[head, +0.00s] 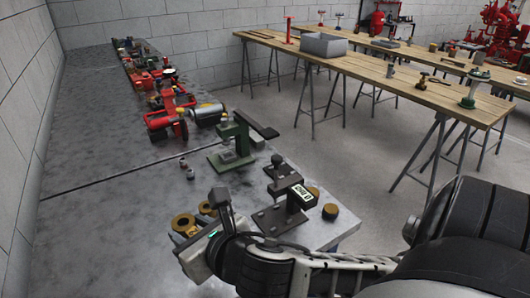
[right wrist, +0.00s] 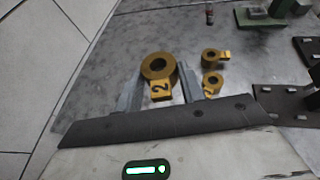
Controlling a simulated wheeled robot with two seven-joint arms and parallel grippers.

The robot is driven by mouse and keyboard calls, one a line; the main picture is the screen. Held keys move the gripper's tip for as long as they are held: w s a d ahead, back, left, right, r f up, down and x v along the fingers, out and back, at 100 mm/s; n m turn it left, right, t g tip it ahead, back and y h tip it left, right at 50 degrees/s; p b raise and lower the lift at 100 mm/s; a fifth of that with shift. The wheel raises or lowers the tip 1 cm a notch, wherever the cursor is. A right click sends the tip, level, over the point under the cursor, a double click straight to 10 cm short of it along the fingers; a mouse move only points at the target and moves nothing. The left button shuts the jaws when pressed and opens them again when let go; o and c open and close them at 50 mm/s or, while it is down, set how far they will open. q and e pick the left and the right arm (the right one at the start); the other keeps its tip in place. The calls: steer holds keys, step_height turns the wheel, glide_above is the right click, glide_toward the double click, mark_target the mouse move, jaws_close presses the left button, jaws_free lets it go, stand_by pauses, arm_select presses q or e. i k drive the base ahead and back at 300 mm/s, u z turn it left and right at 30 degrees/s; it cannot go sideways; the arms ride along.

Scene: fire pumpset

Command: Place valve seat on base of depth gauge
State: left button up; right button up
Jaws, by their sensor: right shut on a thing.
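A brass ring with a tag marked 2, which looks like the valve seat (right wrist: 158,67), sits between the fingers of my right gripper (right wrist: 160,72), which is shut on it. The ring also shows in the head view (head: 183,221), near the bench's front left. I cannot tell whether it touches the bench. A dark stand with a digital display, which looks like the depth gauge (head: 299,196), stands to the right on a flat dark base (head: 272,220). The base's edge also shows in the right wrist view (right wrist: 285,103). My left gripper is not in view.
Two smaller brass rings with tags (right wrist: 211,57) lie right of the held ring. A green press-like stand (head: 232,143) is behind, with another dark stand (head: 279,172) beside it. A brass disc (head: 330,211) lies near the right edge. The grey bench (head: 120,225) is clear at left.

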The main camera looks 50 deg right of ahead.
mark_target(276, 223)
steer(key=k, duration=0.8)
steer(key=z, duration=1)
steer(key=i, duration=0.5)
steer(key=z, duration=0.1)
